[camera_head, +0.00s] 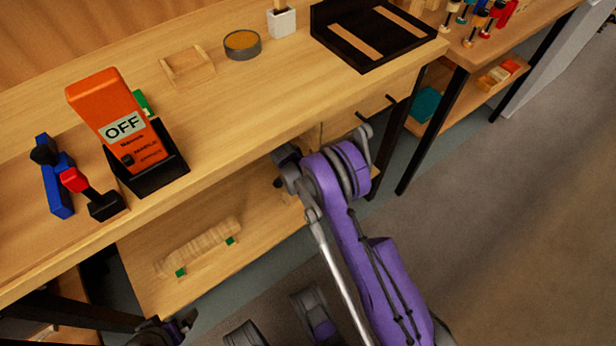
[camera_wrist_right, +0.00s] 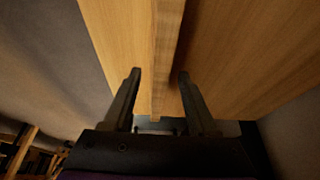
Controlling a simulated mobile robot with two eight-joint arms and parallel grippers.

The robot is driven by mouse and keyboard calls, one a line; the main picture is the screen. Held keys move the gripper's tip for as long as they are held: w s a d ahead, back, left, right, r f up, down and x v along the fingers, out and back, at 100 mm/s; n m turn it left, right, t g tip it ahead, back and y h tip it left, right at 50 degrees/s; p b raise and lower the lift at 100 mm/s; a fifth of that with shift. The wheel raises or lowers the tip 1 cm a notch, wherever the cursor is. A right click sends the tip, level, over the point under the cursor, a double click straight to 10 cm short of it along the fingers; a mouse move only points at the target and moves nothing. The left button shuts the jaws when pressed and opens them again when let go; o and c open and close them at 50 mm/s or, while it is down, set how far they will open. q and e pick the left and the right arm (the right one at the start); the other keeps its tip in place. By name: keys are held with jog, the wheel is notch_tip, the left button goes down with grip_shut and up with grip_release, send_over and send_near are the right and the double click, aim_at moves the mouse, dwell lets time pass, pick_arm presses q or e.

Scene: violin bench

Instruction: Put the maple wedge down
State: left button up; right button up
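I cannot pick out the maple wedge for certain in either view. A small pale wooden tray or block (camera_head: 188,67) lies on the bench top, and a ribbed wooden piece with green ends (camera_head: 200,248) lies on the lower shelf. My right gripper (camera_wrist_right: 158,95) has its two fingers apart in the wrist view, with no separate object clearly held. A wooden board edge (camera_wrist_right: 165,50) runs behind the gap. In the head view the right wrist is by the bench's front edge, its fingertips mostly hidden. A dark part, possibly my left gripper (camera_head: 166,332), shows at the bottom, cut off.
An orange box marked OFF (camera_head: 115,112) stands in a black holder (camera_head: 160,170) on the bench (camera_head: 255,90). Blue and red clamp-like tools lie left of it. A round tin (camera_head: 242,44), white cup (camera_head: 281,22) and black tray (camera_head: 350,50) are farther back. The mid bench top is clear.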

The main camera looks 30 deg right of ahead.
jog(key=shift+a+r, duration=0.15)
jog(key=shift+r, duration=0.3)
jog(key=shift+a+r+p, duration=0.55)
jog(key=shift+a+r, duration=0.35)
jog(key=shift+r, duration=0.25)
jog(key=p, duration=0.2)
send_over(283, 197)
jog(key=a, duration=0.2)
jog(key=shift+s+a+f, duration=0.1)
jog(key=shift+s+f, duration=0.05)
jog(key=shift+s, duration=0.05)
